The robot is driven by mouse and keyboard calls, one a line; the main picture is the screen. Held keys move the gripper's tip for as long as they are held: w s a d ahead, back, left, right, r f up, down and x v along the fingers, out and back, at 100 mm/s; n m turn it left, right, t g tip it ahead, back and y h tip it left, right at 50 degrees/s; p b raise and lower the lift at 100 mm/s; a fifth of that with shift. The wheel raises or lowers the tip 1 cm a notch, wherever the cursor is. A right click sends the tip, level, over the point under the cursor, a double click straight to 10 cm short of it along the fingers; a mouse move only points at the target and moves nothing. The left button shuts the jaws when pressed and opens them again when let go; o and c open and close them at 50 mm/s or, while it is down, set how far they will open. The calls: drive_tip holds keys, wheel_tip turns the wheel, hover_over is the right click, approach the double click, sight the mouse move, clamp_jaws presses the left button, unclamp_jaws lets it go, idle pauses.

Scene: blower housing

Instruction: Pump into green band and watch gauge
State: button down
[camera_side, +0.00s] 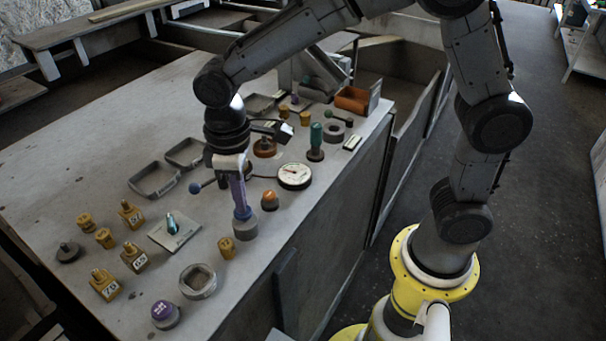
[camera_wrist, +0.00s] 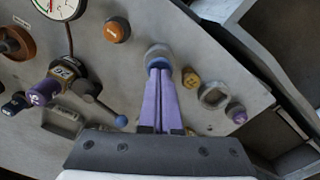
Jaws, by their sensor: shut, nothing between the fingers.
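The round white gauge (camera_side: 294,176) lies on the bench to the right of my gripper. Its dial has a dark needle and a little red; the exact reading is too small to tell. Part of the gauge (camera_wrist: 60,6) shows at the top edge of the wrist view, with a green arc. My gripper (camera_side: 241,211) has purple fingers pressed together and pointing down, with nothing between them. The fingertips (camera_wrist: 159,72) are over a blue-topped grey round piece (camera_side: 245,230), which also shows in the wrist view (camera_wrist: 158,52). I cannot tell whether they touch it.
A blue-balled lever (camera_side: 195,187) is left of my gripper. An orange-topped knob (camera_side: 269,201) and a yellow knob (camera_side: 227,247) stand close by. A green-handled piece (camera_side: 316,140) is behind the gauge. Several yellow blocks, a grey ring (camera_side: 198,281) and a purple-topped knob (camera_side: 165,313) lie in front.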

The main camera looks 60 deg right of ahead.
drive_tip(key=shift+f, duration=0.15)
drive_tip(key=shift+f, duration=0.8)
drive_tip(key=shift+r, duration=1.05)
idle(0.7)
drive_tip(key=shift+r, duration=2.9)
